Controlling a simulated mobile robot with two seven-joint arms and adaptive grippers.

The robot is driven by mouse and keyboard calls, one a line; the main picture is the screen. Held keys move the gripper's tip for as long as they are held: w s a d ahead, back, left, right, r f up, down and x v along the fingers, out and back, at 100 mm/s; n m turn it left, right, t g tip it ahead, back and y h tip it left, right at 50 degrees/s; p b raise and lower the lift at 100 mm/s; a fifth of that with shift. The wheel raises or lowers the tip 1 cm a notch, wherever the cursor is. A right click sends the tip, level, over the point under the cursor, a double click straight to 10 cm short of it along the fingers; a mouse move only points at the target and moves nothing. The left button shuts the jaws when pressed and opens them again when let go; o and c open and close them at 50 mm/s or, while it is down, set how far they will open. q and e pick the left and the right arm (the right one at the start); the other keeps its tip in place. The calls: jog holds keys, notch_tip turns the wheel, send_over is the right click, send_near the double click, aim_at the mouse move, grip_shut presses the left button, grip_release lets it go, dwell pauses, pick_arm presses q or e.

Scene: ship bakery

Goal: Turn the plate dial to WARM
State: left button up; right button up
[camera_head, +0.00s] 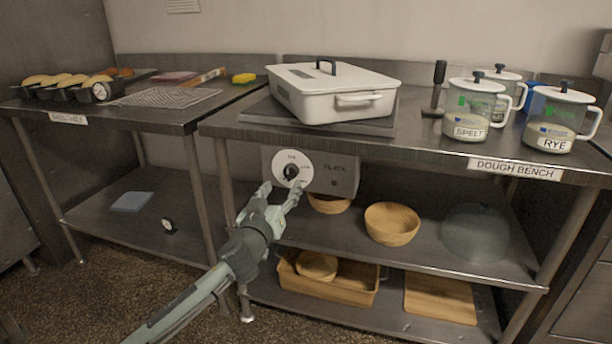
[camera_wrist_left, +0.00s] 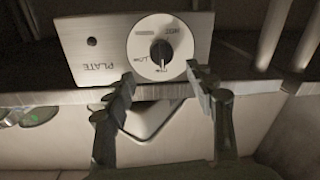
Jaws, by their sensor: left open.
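The plate dial (camera_head: 291,170) is a round white disc with a dark knob on a grey panel (camera_head: 336,181) marked PLATE, under the bench top. In the left wrist view the panel appears upside down, and the dial (camera_wrist_left: 160,48) is near the top middle. The knob's pale mark is toward the picture's bottom there; the small labels are too blurred to tell its setting. My left gripper (camera_head: 281,188) is open in front of the dial, just below the knob. Its fingertips (camera_wrist_left: 160,74) are spread either side of the dial's lower part, with nothing between them. My right gripper is not in view.
A white lidded dish (camera_head: 340,100) stands on a dark plate on the bench above. Labelled jars (camera_head: 470,112) stand at the right. Wooden bowls (camera_head: 392,224) sit on the shelf below. The bench edge overhangs the panel, and a table leg (camera_head: 226,180) stands left of it.

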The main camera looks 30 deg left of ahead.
aim_at(288, 175)
pick_arm(q)
jog(key=x, duration=0.6)
jog(key=shift+a+p, duration=0.15)
jog(key=shift+p, duration=0.25)
jog(key=shift+w+a, duration=0.1)
jog(key=shift+w, duration=0.45)
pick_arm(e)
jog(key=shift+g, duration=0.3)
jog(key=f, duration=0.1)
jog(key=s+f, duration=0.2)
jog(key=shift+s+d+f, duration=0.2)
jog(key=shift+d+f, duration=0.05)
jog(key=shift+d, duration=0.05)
pick_arm(q)
jog(key=shift+f, duration=0.1)
jog(key=c, duration=1.2)
jog(key=shift+o, duration=0.2)
